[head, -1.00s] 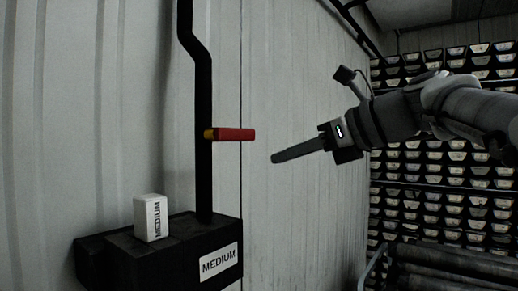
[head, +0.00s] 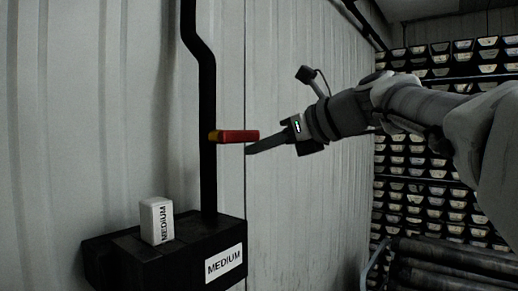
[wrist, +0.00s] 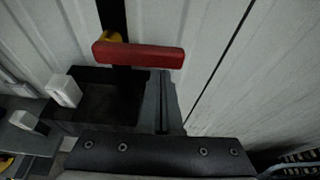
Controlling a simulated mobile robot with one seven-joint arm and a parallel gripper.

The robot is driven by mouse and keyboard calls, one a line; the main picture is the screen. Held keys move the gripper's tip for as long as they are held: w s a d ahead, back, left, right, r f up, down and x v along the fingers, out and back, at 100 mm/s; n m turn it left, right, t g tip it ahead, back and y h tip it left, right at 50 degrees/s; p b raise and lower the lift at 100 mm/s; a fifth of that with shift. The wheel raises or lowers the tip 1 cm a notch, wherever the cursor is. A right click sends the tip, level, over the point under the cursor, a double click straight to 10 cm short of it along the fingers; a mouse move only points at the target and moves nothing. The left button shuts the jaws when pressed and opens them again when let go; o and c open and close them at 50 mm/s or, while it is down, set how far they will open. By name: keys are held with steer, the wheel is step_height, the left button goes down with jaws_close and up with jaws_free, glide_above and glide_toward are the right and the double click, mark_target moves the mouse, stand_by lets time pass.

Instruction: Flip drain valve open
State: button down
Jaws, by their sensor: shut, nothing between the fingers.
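The drain valve has a red lever handle (head: 238,136) with a yellow base (head: 213,135) on a black vertical pipe (head: 208,170). The lever points sideways to the right, roughly level, away from the pipe. In the wrist view the red lever (wrist: 140,55) lies across the upper middle, with part of the yellow base (wrist: 112,38) behind it. My gripper (head: 249,150) is shut and empty.
A black box labelled MEDIUM (head: 120,262) stands under the pipe, with a white MEDIUM block (head: 156,220) on top. A pale corrugated wall (head: 300,190) is close behind. Racks of trays (head: 425,205) and dark cylinders (head: 450,265) are at the right.

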steer(key=shift+d+r+n, duration=0.1)
steer(key=shift+r+n, duration=0.3)
steer(key=shift+n, duration=0.1)
steer(key=shift+w+r+n+t+h, duration=0.1)
steer(key=shift+r+n+t+h, duration=0.2)
steer(key=shift+r+n+t, duration=0.3)
steer(key=s+a+r+n+t+h+b, duration=0.1)
steer(key=s+a+r+n+t+b, duration=0.2)
steer(key=n, duration=0.8)
step_height(320, 180, up, 3)
steer(key=t+b, duration=0.2)
steer(key=b, duration=0.1)
steer(key=shift+s+r, duration=0.15)
steer(key=shift+s, duration=0.35)
stand_by(0.3)
